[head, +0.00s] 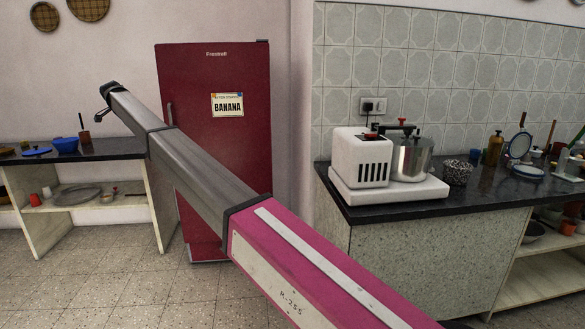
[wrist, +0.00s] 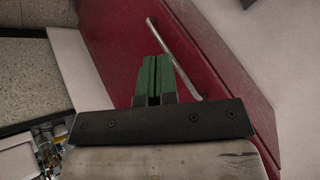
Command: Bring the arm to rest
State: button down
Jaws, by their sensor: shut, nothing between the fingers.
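My gripper (wrist: 156,62) shows in the wrist view with its two green fingers together and nothing between them. The fingers point at the red fridge, beside its metal door handle (wrist: 176,58); I cannot tell the gap between them. In the head view my arm (head: 200,180) stretches from the lower right to the upper left, a pink link near the camera and grey metal beyond. It passes in front of the red fridge (head: 225,75). The green fingers cannot be made out in the head view.
A dark counter (head: 400,205) at the right bears a white appliance (head: 362,155), a metal pot (head: 412,158) and several other items. A shelf table (head: 105,150) at the left holds a blue bowl (head: 66,145). The tiled floor (head: 110,285) at the lower left is clear.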

jog(key=s+d+f+n+g+h, duration=0.1)
jog(key=s+d+f, duration=0.1)
jog(key=d+f, duration=1.25)
jog(key=s+d+f+n+g, duration=0.1)
jog(key=d+f, duration=0.7)
jog(key=d, duration=1.3)
jog(key=s+d+f+n+g+h, duration=0.1)
jog(key=s+d+f, duration=0.1)
jog(key=d+f, duration=1.3)
jog(key=s+d+f+n+g, duration=0.1)
jog(key=s+d+f, duration=0.1)
jog(key=s+d, duration=0.45)
jog(key=s+d+f, duration=0.3)
jog(key=d, duration=0.7)
jog(key=s+d+f+n+g, duration=0.1)
jog(key=s+d+f, duration=0.1)
jog(key=s+d, duration=0.45)
jog(key=s+d+f+n+g, duration=0.1)
jog(key=s+d+f, duration=0.2)
jog(key=s+d, duration=0.6)
jog(key=s+d+f+n+g, duration=0.1)
jog(key=s+d+f, duration=0.2)
jog(key=s+d, duration=0.6)
jog(key=s, duration=0.3)
jog(key=shift+s+d+f+y, duration=0.2)
jog(key=shift+s+d+y, duration=0.1)
jog(key=shift+d+y, duration=0.1)
